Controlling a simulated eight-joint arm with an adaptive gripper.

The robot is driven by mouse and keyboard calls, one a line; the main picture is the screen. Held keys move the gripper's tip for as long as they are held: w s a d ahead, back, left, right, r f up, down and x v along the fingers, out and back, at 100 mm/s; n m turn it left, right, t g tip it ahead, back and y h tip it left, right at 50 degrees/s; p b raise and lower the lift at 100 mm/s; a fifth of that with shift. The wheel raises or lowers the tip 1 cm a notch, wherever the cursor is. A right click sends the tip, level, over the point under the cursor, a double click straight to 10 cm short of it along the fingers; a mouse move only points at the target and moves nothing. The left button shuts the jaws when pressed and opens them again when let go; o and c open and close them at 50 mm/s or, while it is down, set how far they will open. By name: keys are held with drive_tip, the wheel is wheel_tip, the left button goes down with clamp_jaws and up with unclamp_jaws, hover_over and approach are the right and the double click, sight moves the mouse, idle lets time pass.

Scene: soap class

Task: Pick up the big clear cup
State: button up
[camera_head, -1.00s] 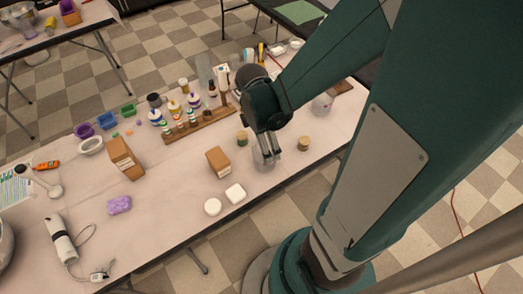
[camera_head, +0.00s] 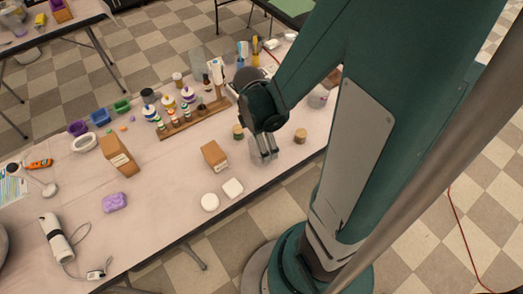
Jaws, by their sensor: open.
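My gripper (camera_head: 267,153) points down over the table, right of the brown box, with its fingers apart. A clear, see-through cup (camera_head: 255,158) shows faintly at the fingertips and is partly hidden by them. I cannot tell whether the fingers touch it or stand around it. Another clear vessel (camera_head: 318,97) stands at the right, partly covered by my arm. A tall clear container (camera_head: 197,59) stands behind the bottles at the back.
A brown box (camera_head: 215,156), two white soaps (camera_head: 232,188) and small amber jars (camera_head: 300,136) lie close around my gripper. A wooden rack with bottles (camera_head: 196,118) stands behind it. A purple soap (camera_head: 114,202) lies left. The front middle of the table is mostly clear.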

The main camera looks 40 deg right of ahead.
drive_tip(key=c, duration=0.9)
drive_tip(key=shift+c, duration=0.2)
drive_tip(key=shift+r, duration=0.1)
wheel_tip(320, 180, up, 10)
drive_tip(key=p, duration=0.2)
drive_tip(key=shift+p, duration=0.4)
idle(0.3)
